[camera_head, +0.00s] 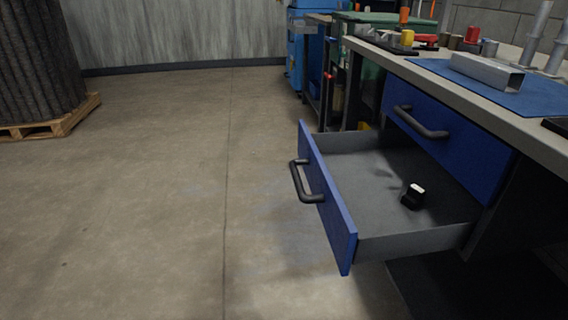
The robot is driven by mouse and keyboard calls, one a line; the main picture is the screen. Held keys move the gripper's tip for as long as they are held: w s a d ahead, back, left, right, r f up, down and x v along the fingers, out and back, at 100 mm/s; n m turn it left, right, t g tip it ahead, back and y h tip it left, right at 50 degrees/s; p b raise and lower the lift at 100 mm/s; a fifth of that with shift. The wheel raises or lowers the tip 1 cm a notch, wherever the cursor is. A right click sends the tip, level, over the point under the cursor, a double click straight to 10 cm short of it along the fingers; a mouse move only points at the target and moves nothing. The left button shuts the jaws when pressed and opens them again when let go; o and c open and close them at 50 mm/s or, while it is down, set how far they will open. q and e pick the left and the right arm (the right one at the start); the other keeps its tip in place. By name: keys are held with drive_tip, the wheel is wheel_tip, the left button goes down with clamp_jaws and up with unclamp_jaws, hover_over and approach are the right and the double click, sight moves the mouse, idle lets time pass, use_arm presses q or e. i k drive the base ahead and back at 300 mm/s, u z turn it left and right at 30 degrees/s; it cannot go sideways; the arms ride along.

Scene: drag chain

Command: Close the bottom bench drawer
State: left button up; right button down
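The bottom bench drawer (338,222) is pulled well out from the workbench, its blue front panel facing left. A dark bar handle (302,182) sits on that panel. The grey inside of the drawer is visible and holds a small black object with a white top (413,196). Above it, the upper blue drawer (450,140) is shut, with its own dark handle (420,122). Neither of my grippers is in the head view.
The workbench top (480,104) carries a blue mat (535,95), a metal channel (487,71) and several small items. A blue cabinet (297,50) stands behind. A pallet (60,124) with a dark coil is at far left. The concrete floor left of the drawer is clear.

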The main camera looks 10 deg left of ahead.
sight(357, 180)
drive_tip(key=u, duration=0.05)
drive_tip(key=i, duration=0.1)
drive_tip(key=z, duration=0.65)
drive_tip(key=k, duration=1.3)
drive_tip(key=u, duration=0.1)
drive_tip(key=i, duration=0.7)
drive_tip(key=u, duration=0.45)
drive_tip(key=i, duration=1)
drive_tip(key=z, duration=0.6)
